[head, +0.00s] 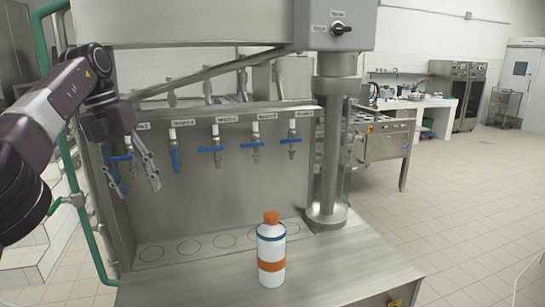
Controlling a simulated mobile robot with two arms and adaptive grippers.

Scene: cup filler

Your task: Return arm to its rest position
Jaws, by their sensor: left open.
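My left arm comes in from the left in the head view. My left gripper (133,176) is open and empty, with its fingers pointing down. It hangs in front of the leftmost taps of the filling machine (212,205) and partly hides them. A white bottle (271,256) with an orange cap, a blue band and an orange band stands upright on the steel table (345,268), right of and below the gripper and apart from it. My right gripper is not in view.
Several blue-handled taps (256,140) line the steel panel above a row of marked circles (189,247). A thick steel column (330,145) stands right of them. A green pipe (84,210) runs down at the left. The floor (465,205) at the right is free.

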